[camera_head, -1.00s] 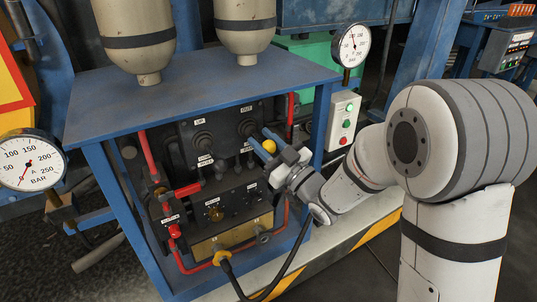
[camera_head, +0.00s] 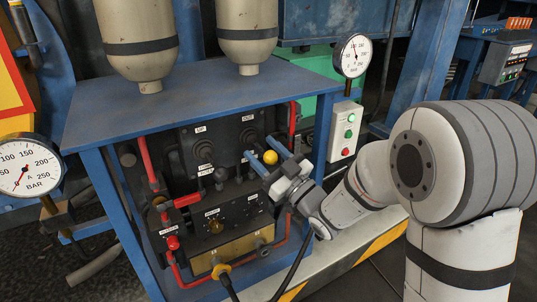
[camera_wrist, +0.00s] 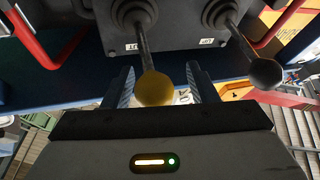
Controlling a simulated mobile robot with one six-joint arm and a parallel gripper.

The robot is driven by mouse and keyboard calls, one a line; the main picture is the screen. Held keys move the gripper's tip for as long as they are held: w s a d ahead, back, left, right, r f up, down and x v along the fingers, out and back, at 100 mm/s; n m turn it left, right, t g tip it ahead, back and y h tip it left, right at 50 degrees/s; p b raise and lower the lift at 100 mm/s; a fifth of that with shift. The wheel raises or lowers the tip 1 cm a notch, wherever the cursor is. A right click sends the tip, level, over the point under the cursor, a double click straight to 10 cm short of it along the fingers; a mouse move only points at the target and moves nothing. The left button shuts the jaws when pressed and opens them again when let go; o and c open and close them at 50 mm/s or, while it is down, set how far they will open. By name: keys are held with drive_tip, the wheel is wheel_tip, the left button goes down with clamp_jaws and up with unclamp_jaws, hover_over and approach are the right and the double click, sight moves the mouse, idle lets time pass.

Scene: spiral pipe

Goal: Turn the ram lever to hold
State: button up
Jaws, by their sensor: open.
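The lever with the yellow ball knob (camera_head: 270,157) stands on the dark valve panel (camera_head: 188,140), under the label that appears to read OUT. My gripper (camera_head: 268,151) is open, with one finger on each side of the yellow knob. In the wrist view the yellow knob (camera_wrist: 155,88) sits between the two spread fingers of my gripper (camera_wrist: 160,85), with gaps on both sides. A second lever with a dark ball knob (camera_wrist: 265,73) is to the right there, outside the fingers. The lower position labels are too small or hidden to read.
Red pipes (camera_head: 149,165) and the blue frame (camera_head: 110,205) surround the panel. A lower dark box with a brass block (camera_head: 232,250) sits below the levers. A white button box (camera_head: 344,130) and a gauge (camera_head: 353,55) are right. Another gauge (camera_head: 25,165) is left.

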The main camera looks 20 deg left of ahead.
drive_tip(key=shift+d+f, duration=0.1)
drive_tip(key=shift+d, duration=0.15)
drive_tip(key=v, duration=0.7)
drive_tip(key=shift+s+d, duration=0.1)
drive_tip(key=shift+s, duration=0.1)
drive_tip(key=shift+f, duration=0.1)
